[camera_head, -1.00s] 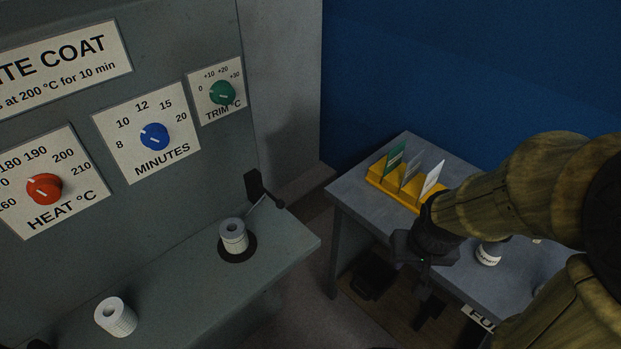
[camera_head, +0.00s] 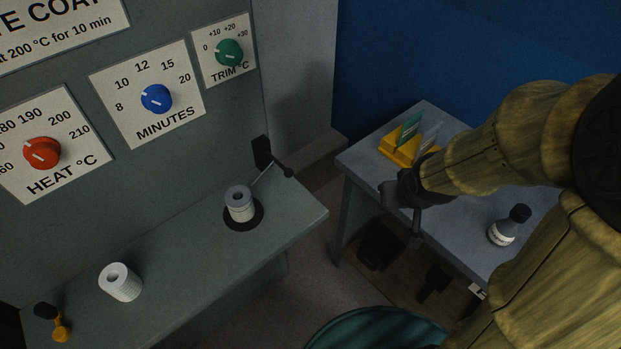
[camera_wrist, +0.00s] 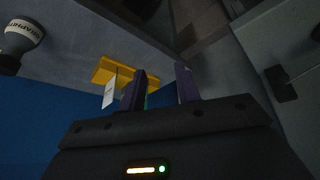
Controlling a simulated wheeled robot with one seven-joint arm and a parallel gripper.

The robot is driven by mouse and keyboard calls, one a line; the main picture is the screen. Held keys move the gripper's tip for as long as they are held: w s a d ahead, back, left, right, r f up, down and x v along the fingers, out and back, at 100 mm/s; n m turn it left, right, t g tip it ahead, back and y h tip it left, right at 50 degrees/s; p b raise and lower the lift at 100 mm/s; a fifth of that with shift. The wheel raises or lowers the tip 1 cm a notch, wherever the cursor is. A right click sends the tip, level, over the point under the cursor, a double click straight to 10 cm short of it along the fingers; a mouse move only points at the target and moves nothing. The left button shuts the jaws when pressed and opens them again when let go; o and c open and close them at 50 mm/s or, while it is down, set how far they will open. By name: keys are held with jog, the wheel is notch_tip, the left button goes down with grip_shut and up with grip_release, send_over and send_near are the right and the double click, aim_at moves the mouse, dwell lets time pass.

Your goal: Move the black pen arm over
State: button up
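The black pen arm (camera_head: 286,172) has a dark block (camera_head: 262,152) at the shelf's back right. Its thin rod slants down-left toward the top of a white ribbed roll (camera_head: 239,204) on a dark round base. In the wrist view, a dark block that looks like the same mount (camera_wrist: 280,84) is at the right. My gripper (camera_head: 404,196) is over the near-left edge of the grey table, right of the pen arm and apart from it. In the wrist view my two fingers (camera_wrist: 160,88) stand apart with nothing clearly between them.
A yellow rack (camera_head: 394,149) with cards stands on the grey table (camera_head: 452,222), beside a dark-capped bottle (camera_head: 503,226). Another white roll (camera_head: 120,282) and a yellow-black handle (camera_head: 55,322) are on the shelf (camera_head: 185,275). A teal round surface (camera_head: 375,330) is below. A gap separates shelf and table.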

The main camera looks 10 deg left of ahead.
jog(key=w+a+n+t+y+b, duration=0.1)
jog(key=a+n+y, duration=0.6)
jog(key=a, duration=1.2)
jog(key=shift+w+r+t+y+b, duration=0.4)
jog(key=shift+w+r+b, duration=0.05)
jog(key=shift+w, duration=0.1)
jog(key=shift+w+a+r+p, duration=0.1)
jog(key=shift+a+p, duration=0.05)
jog(key=shift+p, duration=0.4)
